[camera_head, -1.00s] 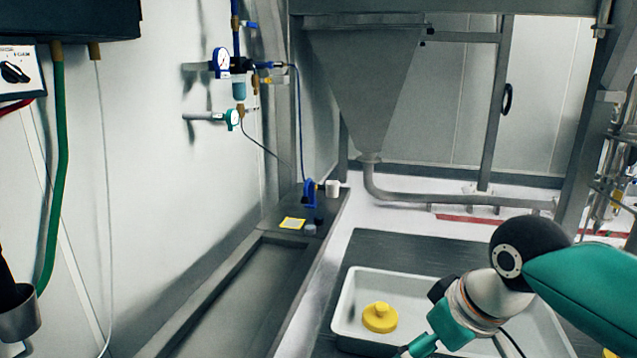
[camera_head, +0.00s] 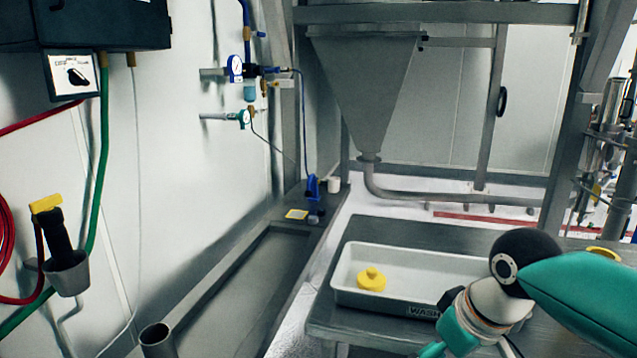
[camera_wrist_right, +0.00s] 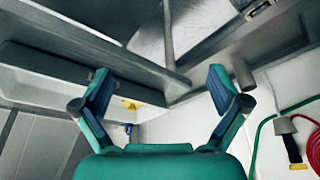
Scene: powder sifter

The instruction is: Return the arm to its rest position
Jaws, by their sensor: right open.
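My right arm (camera_head: 580,290), teal with a black joint, comes in from the right edge in the head view. Its teal wrist reaches down to the bottom edge, in front of the white tray's right part, and the fingertips are out of the picture there. In the right wrist view my right gripper (camera_wrist_right: 160,88) is open, its two fingers spread wide with nothing between them. My left arm and gripper are in neither view.
A white tray (camera_head: 350,268) lettered "WASH" holds a yellow knobbed piece (camera_head: 371,279) on a dark table (camera_head: 395,233). A grey hopper (camera_head: 365,85) stands behind. A black-handled tool (camera_head: 58,235) sits in a wall holder at left. A grey ledge runs along the left wall.

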